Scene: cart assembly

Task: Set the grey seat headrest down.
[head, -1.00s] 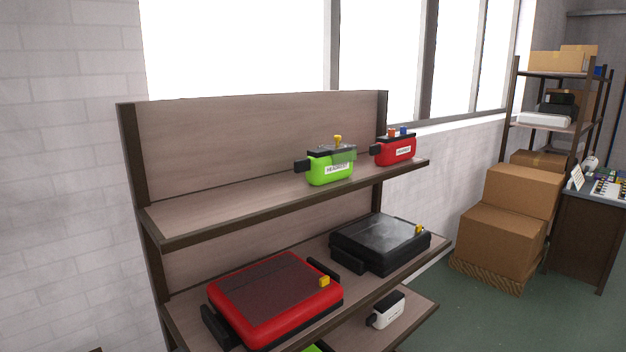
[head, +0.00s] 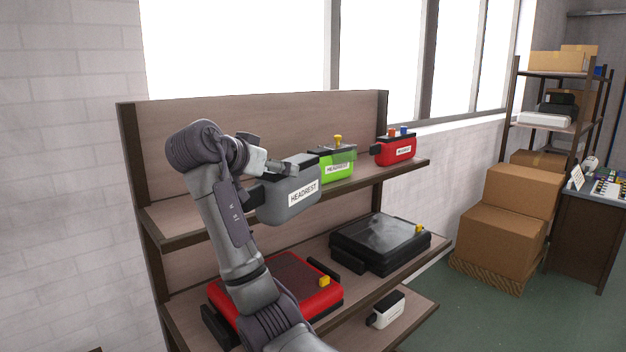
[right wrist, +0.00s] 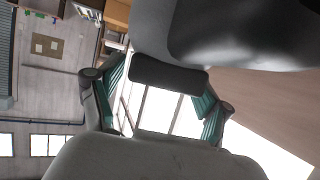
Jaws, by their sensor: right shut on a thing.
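The grey headrest (head: 290,193), with a white HEADREST label facing out, is at the upper shelf (head: 190,221) and overlaps its front edge in the head view. I cannot tell whether it touches the board. In the right wrist view the fingers of my right gripper (right wrist: 160,100) stand either side of a black part, with the grey headrest body (right wrist: 155,25) beyond. My left gripper is not in view.
A green headrest (head: 338,168) stands close to the right of the grey one, and a red headrest (head: 396,150) farther right. The lower shelf holds a red seat part (head: 310,270) and a black one (head: 380,245). The upper shelf's left end is free.

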